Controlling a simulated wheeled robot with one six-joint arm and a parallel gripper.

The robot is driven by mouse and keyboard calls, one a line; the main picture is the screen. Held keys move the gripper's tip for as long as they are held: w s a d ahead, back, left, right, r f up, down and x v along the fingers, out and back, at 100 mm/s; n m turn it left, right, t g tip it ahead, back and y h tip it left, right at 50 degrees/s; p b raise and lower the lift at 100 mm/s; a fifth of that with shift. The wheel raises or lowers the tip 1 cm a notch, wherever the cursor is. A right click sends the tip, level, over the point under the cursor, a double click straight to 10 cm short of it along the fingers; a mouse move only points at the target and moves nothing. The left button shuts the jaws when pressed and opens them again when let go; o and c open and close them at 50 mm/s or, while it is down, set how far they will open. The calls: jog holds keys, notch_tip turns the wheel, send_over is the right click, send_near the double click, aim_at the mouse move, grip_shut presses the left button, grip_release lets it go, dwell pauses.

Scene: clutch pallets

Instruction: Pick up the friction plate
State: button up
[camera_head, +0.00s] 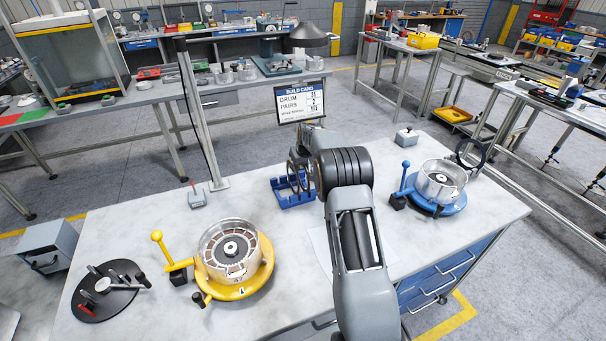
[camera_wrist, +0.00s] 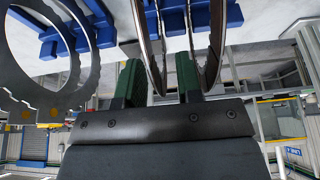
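The blue rack (camera_head: 283,198) stands on the workbench just beyond my arm, with ring-shaped plates upright in it. In the wrist view the rack (camera_wrist: 225,14) is at the top. Two thin plates show nearly edge-on there: one plate (camera_wrist: 149,40) lies in the gap between my fingers, and another plate (camera_wrist: 217,42) passes by the right finger. Larger grey toothed rings (camera_wrist: 72,98) stand at the left. My gripper (camera_wrist: 160,72) has two green fingers spread apart, with no clear squeeze on a plate. In the head view my wrist hides most of the gripper and plates.
A yellow fixture (camera_head: 262,279) holds a clear drum (camera_head: 232,247) at the front left. A blue fixture (camera_head: 447,208) with another drum stands right. A black round tray (camera_head: 97,306) lies far left.

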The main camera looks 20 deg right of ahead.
jog(key=shift+w+f, duration=0.1)
jog(key=shift+f, duration=0.2)
grip_shut()
dwell(0.4)
